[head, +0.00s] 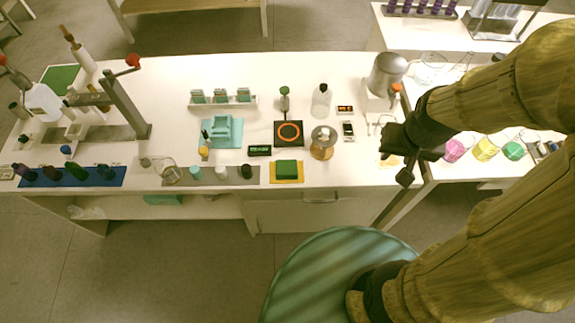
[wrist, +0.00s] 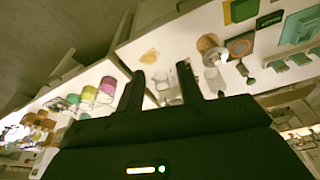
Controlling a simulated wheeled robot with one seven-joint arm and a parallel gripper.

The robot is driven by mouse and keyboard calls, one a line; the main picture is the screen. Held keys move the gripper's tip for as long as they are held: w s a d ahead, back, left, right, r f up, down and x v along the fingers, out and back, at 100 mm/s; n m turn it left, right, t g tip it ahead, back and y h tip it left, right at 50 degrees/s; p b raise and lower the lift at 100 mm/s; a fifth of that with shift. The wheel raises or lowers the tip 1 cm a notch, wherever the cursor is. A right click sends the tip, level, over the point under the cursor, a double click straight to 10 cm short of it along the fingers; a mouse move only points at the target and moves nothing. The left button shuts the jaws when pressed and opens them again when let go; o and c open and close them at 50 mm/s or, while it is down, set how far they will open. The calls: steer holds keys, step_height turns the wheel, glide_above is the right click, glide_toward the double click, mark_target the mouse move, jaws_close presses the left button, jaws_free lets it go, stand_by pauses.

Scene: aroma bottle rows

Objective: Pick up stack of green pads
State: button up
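The stack of green pads (head: 287,169) sits on a yellow-orange mat (head: 301,172) near the front edge of the white table. It also shows at the top of the wrist view (wrist: 243,10). My gripper (head: 398,168) is well to the right of the pads, above the table's right end. In the wrist view its two fingers (wrist: 172,88) are spread apart with nothing held between them.
A black scale with an orange ring (head: 289,133), a round amber flask (head: 322,143) and a small black display (head: 259,151) stand close behind the pads. Small jars (head: 221,172) stand to their left. Coloured cups (head: 485,149) stand on the right table.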

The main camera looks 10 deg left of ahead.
steer(key=shift+o, duration=0.2)
steer(key=o, duration=1.1)
steer(key=shift+w+a+f+b, duration=0.25)
steer(key=shift+w+a, duration=0.25)
steer(key=shift+a, duration=0.15)
steer(key=shift+w+a+f+b, duration=0.1)
steer(key=shift+w+a+f, duration=0.1)
steer(key=shift+w+a, duration=0.35)
steer(key=shift+n+g, duration=0.5)
steer(key=shift+n, duration=0.2)
steer(key=w+a, duration=0.1)
steer(key=a, duration=0.1)
steer(key=w+a+f+b, duration=0.1)
steer(key=a, duration=0.1)
steer(key=w+a+f, duration=0.1)
steer(key=a, duration=0.2)
steer(key=shift+w+f, duration=0.2)
steer(key=shift+w, duration=0.2)
steer(key=shift+n+g, duration=0.7)
steer(key=shift+g, duration=0.1)
steer(key=a+f, duration=0.1)
steer(key=a, duration=0.4)
steer(key=w+a+f+b, duration=0.1)
steer(key=a+f, duration=0.1)
steer(key=a, duration=0.3)
steer(key=w+a+f+b, duration=0.1)
steer(key=a+f, duration=0.1)
steer(key=a, duration=0.4)
steer(key=shift+f, duration=0.2)
steer(key=shift+f, duration=0.1)
